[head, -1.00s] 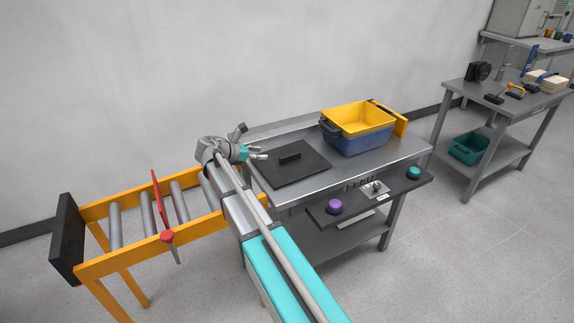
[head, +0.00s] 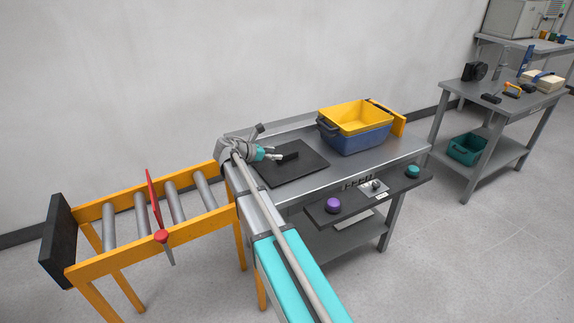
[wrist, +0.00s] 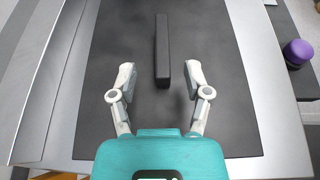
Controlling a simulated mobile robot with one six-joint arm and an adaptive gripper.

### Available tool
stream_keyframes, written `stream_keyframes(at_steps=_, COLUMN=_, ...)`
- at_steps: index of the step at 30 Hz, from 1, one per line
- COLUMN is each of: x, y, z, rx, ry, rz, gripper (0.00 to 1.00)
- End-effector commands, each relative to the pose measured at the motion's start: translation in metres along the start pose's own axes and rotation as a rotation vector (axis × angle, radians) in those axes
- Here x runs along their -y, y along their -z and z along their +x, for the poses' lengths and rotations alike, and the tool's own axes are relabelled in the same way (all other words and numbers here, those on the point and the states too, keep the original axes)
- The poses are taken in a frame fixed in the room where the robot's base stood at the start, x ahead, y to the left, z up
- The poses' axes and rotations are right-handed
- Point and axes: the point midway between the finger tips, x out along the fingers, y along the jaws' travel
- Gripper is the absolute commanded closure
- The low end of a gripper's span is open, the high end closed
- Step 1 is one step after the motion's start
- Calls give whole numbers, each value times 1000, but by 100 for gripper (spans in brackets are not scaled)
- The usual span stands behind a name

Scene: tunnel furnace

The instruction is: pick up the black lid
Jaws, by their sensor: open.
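The black lid (head: 298,173) is a flat square plate lying on the metal table, with a raised bar handle (head: 290,156) in its middle. In the wrist view the lid (wrist: 215,45) fills the centre, and its handle (wrist: 162,45) runs away from me. My gripper (head: 277,156) is at the handle's left end in the head view. In the wrist view my gripper (wrist: 160,78) is open, one fingertip on each side of the near part of the handle, with gaps on both sides. Whether the fingers touch the plate cannot be told.
A yellow and blue bin (head: 357,128) stands on the metal table (head: 400,152) right of the lid. A front panel carries a purple button (head: 333,205) and a teal button (head: 412,171). An orange roller conveyor (head: 130,252) with a red lever (head: 156,205) stands left.

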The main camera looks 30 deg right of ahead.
Motion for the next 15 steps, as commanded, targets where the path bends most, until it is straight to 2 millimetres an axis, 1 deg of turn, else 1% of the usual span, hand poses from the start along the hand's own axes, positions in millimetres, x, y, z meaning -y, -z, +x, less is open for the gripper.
stream_keyframes(at_steps=1, x=0, y=1, z=4, rx=0, ry=0, rz=0, gripper=37)
stream_keyframes(at_steps=3, x=0, y=0, z=7, rx=0, ry=0, rz=0, gripper=37)
stream_keyframes(at_steps=15, x=0, y=0, z=8, rx=0, ry=-1, rz=0, gripper=37)
